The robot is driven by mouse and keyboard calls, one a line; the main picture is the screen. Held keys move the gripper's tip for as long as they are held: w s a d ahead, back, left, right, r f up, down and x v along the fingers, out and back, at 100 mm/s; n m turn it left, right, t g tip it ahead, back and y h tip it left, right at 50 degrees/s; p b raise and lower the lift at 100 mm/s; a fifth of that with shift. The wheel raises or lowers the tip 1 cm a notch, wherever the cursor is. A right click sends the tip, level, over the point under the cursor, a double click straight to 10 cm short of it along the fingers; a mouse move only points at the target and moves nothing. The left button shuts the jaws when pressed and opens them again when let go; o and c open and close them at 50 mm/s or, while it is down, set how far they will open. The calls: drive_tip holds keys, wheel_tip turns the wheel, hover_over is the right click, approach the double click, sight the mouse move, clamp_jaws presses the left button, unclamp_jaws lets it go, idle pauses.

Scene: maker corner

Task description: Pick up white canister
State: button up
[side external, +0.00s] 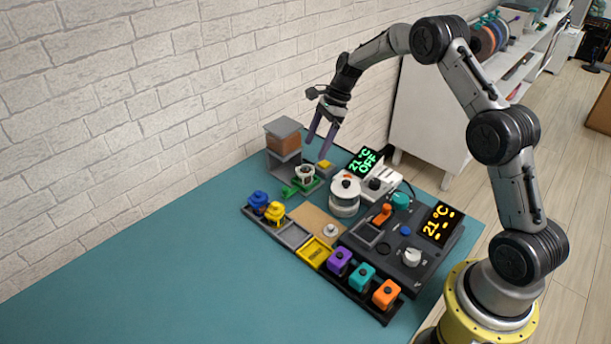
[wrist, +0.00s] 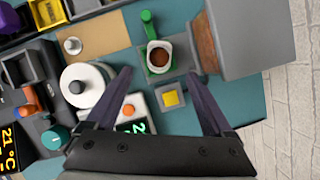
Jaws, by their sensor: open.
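The white canister (side external: 344,199) is a round white jar with a dark knob on its lid. It stands upright in the middle of the equipment. In the wrist view the canister (wrist: 97,78) is seen from above, left of the left finger. My gripper (side external: 317,148) is open and empty, with its fingers pointing down, above and to the left of the canister. In the wrist view my gripper (wrist: 160,76) frames a yellow-topped block (wrist: 171,98) and sits just below a small white cup (wrist: 159,53) with brown contents. No contact with the canister shows.
A grey box with a brown panel (side external: 283,139) stands beside the cup. A dark control panel (side external: 372,237) and a tray of coloured knobbed blocks (side external: 340,259) lie in front. The teal table's left part (side external: 170,275) is clear.

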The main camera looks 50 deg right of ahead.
sight(300, 182)
drive_tip(key=x, duration=0.9)
drive_tip(key=shift+a+f, duration=0.1)
clamp_jaws()
idle(0.4)
